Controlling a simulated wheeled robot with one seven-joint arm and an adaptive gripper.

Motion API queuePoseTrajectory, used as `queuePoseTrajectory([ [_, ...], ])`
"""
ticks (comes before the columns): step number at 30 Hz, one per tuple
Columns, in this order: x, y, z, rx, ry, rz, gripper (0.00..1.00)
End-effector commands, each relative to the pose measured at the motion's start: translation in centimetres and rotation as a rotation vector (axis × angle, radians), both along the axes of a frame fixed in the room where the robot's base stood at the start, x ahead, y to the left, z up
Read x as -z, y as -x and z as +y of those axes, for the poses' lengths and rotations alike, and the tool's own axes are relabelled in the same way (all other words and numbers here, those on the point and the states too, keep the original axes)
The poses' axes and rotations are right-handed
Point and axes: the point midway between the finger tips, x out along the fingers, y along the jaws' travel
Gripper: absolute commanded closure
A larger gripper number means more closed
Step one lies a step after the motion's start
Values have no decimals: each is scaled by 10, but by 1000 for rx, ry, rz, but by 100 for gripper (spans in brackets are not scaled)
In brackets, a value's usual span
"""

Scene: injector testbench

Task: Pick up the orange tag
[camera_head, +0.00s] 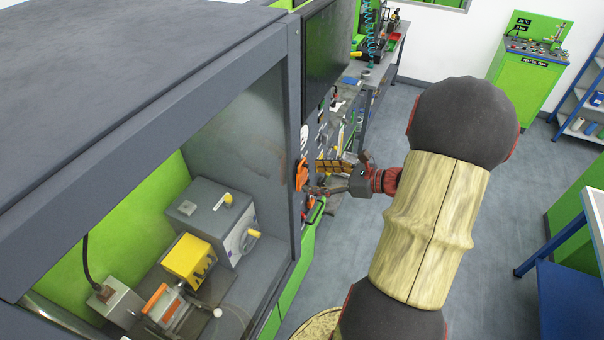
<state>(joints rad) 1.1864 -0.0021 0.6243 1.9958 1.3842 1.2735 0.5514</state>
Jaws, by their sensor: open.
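An orange piece (301,174), which looks like the orange tag, is on the dark front panel of the testbench, at its edge in the middle of the head view. A second, smaller orange piece (311,202) shows just below it; I cannot tell which of the two is a tag. My gripper (322,188) reaches in from the right, with its fingers pointing left at the panel close beside these orange pieces. It is open. The fingertips are small in the picture, and I cannot tell whether they touch anything.
The testbench cabinet (150,105) fills the left side, with a yellow block (189,259) and a grey box (213,220) inside. A dark screen (327,50) stands out above the panel. A workbench (383,72) is behind. A blue table (570,295) stands at right; grey floor between is clear.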

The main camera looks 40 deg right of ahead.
Motion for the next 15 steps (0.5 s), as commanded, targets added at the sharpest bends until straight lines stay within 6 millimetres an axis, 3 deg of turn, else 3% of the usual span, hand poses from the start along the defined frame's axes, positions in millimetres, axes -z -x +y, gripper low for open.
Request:
queuePoseTrajectory([
  [6, 7, -22, 10, -3, 1, 0, 33],
  [15, 9, -24, 10, 0, 1, 0, 35],
])
